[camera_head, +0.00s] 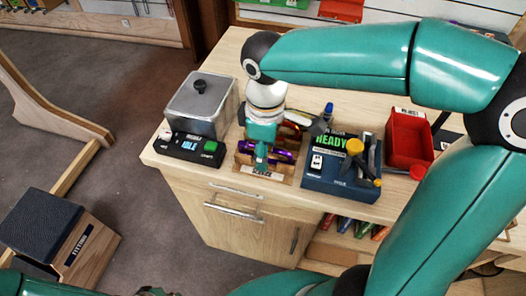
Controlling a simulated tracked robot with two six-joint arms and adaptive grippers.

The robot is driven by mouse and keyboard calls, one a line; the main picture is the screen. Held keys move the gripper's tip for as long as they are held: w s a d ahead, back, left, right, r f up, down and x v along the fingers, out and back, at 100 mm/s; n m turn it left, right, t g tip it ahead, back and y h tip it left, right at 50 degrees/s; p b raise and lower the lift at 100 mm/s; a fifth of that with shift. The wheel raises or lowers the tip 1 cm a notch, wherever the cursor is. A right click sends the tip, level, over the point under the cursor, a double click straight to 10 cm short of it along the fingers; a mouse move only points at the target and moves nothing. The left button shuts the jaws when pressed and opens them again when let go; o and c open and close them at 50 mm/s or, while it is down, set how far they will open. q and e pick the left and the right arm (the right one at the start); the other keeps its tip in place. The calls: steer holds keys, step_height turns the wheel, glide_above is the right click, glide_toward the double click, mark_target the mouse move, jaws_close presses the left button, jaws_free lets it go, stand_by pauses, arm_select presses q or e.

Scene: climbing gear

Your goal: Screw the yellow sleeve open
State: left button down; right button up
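My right gripper (262,158) reaches down from above over a small wooden rack (268,178) at the front edge of the bench. Purple metal carabiners (284,155) stand in this rack, right beside the gripper's fingers. The fingers overlap the rack's contents, and I cannot tell whether they are open or shut on anything. I cannot make out a yellow sleeve on the carabiners; the gripper and wrist cover part of the rack. My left gripper is not clearly visible; only teal parts of my arms show along the bottom edge.

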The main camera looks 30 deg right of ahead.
steer(key=shift+f+b, duration=0.45)
steer(key=shift+f, duration=0.3)
steer(key=shift+w+d, duration=0.5)
steer(key=shift+d, duration=0.1)
steer(key=shift+r, duration=0.1)
steer(key=shift+r+p, duration=1.4)
steer(key=shift+p, duration=0.1)
steer(key=shift+s+a+f, duration=0.1)
steer(key=shift+s+a, duration=0.35)
steer(key=shift+a, duration=0.2)
steer(key=shift+f+b, duration=0.15)
steer(key=shift+b, duration=0.15)
